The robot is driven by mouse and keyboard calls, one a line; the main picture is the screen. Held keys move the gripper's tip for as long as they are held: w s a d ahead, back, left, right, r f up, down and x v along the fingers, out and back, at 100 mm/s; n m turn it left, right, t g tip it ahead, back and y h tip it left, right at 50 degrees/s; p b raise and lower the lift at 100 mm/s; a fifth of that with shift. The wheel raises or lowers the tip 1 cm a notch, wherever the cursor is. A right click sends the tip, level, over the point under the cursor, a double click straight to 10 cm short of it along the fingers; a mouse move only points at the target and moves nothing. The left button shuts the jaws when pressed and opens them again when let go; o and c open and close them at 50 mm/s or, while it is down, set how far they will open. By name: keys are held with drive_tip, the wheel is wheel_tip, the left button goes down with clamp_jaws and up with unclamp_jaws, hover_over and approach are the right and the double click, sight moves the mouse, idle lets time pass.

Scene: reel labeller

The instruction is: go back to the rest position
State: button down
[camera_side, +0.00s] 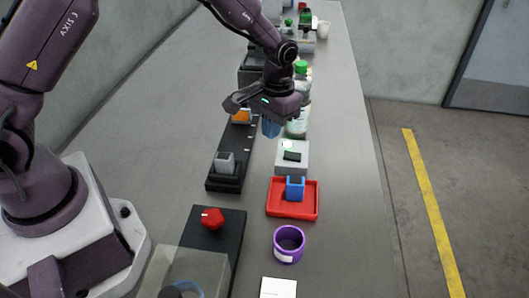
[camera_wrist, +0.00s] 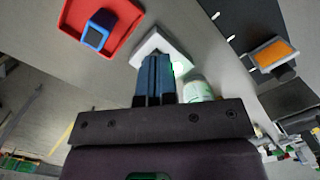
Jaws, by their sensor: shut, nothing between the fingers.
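My gripper (camera_side: 270,127) is shut and empty, with its blue fingers pointing down. It hangs above the bench, over the area between the black rail and the bottle. In the wrist view the blue fingers (camera_wrist: 155,75) are together in front of the white box with a green light. That box (camera_side: 292,157) stands on the bench below and in front of my gripper in the side view, apart from it. Part of the box is hidden behind the fingers in the wrist view.
A red tray (camera_side: 272,212) holds a blue block (camera_side: 295,188). A black rail (camera_side: 229,165) carries a grey block (camera_side: 225,163) and an orange piece (camera_side: 241,116). A green-capped bottle (camera_side: 301,68) stands close behind my gripper. A purple cup (camera_side: 289,244) and red knob (camera_side: 212,218) are nearer.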

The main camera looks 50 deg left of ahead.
drive_tip(key=s+a+r+t, duration=0.1)
drive_tip(key=s+r+t, duration=0.2)
drive_tip(key=s+r, duration=0.8)
drive_tip(key=s+a+r+m+t, duration=0.1)
drive_tip(key=s+a+r+t, duration=0.1)
drive_tip(key=s+r, duration=1)
drive_tip(key=shift+a+m+t, duration=0.3)
drive_tip(key=shift+t, duration=0.5)
drive_tip(key=w+f+m+g, duration=0.1)
drive_tip(key=w+f+m, duration=0.2)
drive_tip(key=w+f, duration=0.2)
drive_tip(key=w+d+f+m+g+h, duration=0.1)
drive_tip(key=w+f+m, duration=0.2)
drive_tip(key=w, duration=0.9)
drive_tip(key=w+d+f+m+g+h, duration=0.1)
drive_tip(key=w+f+m, duration=0.2)
drive_tip(key=w+f, duration=0.5)
drive_tip(key=shift+w+d+f+g, duration=0.15)
drive_tip(key=shift+w+d+g, duration=0.15)
drive_tip(key=shift+w, duration=0.4)
